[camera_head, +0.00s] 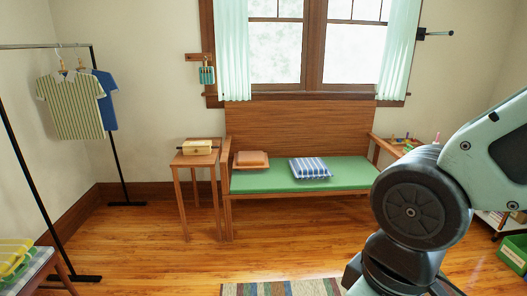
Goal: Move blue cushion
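A blue and white striped cushion (310,168) lies flat near the middle of a wooden bench with a green seat pad (345,173). An orange-brown cushion (251,159) lies on the same bench at its left end, apart from the blue one. My arm fills the right side of the view, in front of the bench's right part. My gripper is outside the view, so its state does not show.
A small wooden side table (178,161) with a yellowish box (197,147) stands left of the bench. A clothes rack (118,160) with shirts stands at the left. A striped rug (283,288) lies in front, with open wooden floor before the bench. A green bin (513,254) sits at the right edge.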

